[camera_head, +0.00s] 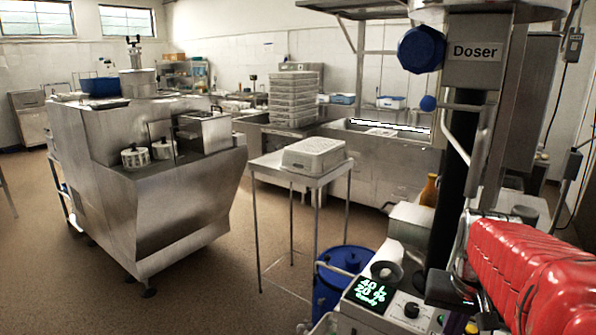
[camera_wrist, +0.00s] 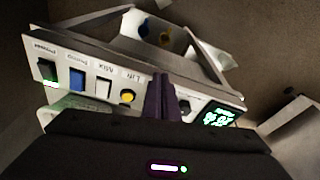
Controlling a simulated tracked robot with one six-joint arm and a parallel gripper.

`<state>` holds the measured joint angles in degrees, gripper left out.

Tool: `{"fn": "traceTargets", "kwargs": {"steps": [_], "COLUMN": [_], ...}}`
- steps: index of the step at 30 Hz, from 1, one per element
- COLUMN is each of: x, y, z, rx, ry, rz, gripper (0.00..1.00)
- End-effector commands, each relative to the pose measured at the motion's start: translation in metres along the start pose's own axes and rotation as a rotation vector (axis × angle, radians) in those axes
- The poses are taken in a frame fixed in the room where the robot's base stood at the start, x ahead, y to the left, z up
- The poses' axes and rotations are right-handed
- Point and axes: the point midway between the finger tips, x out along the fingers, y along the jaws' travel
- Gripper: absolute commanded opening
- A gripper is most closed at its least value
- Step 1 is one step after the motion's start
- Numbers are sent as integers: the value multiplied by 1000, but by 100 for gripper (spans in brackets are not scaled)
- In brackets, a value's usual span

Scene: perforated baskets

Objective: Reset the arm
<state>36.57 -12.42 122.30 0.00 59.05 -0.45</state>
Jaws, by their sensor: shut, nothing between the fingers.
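My gripper (camera_wrist: 161,84) shows in the wrist view with its two dark purple fingers together and nothing between them. It is in front of a white control panel (camera_wrist: 72,57) with labelled switches, a yellow button (camera_wrist: 128,96) and a lit green display (camera_wrist: 220,117). Whether the fingertips touch the panel I cannot tell. The fingers hide part of the panel's middle. In the head view, my red-covered arm (camera_head: 540,275) reaches in from the right, close to the panel with the lit display (camera_head: 370,292) and a black knob.
A machine marked Doser (camera_head: 475,51) stands close by on the right, with a black column. A small table (camera_head: 300,175) holds a grey perforated basket (camera_head: 314,153). A stack of baskets (camera_head: 295,98) stands behind. The brown floor between is clear.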

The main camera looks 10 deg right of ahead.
Motion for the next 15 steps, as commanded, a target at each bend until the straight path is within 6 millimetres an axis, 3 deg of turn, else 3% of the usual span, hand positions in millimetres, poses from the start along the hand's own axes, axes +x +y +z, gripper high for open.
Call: {"fn": "traceTargets", "kwargs": {"steps": [6,15], "x": [-7,-15], "y": [-54,-112], "z": [41,102], "rx": [-144,-345], "ry": [78,176], "rz": [-35,-102], "gripper": [0,0]}}
